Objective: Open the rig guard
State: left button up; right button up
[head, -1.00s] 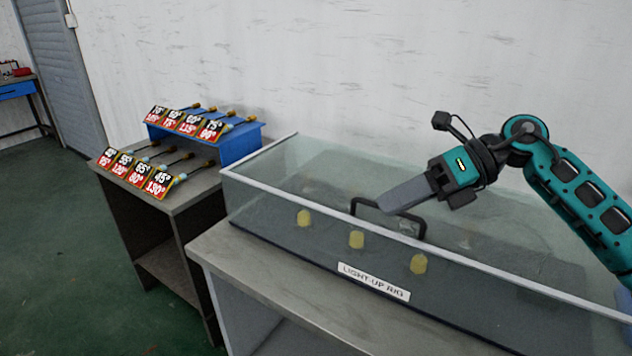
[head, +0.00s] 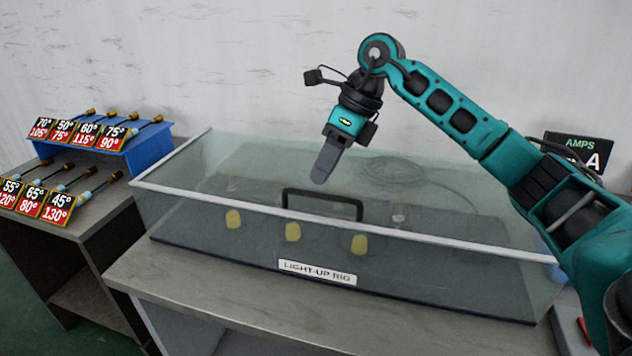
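The rig guard (head: 185,210) is a clear box with a pale rim, standing closed over the rig on the grey bench. A black bar handle (head: 322,195) stands at its front top edge. Several yellow pieces show through the front glass, one of them near the middle (head: 293,232). A "LIGHT-UP RIG" label (head: 318,272) is below them. My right gripper (head: 322,172) points down just above and behind the handle, apparently not touching it. Its fingers show edge-on, so the gap between them is hidden. My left gripper is not in view.
A side table (head: 95,212) at the left holds a blue stand (head: 150,152) and several angle-marked cards with probes. A black AMPS display (head: 580,148) stands at the right, behind my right arm. The bench front (head: 150,277) is clear.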

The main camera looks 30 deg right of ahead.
jog(key=shift+x, duration=1.9)
jog(key=shift+c, duration=0.5)
grip_shut()
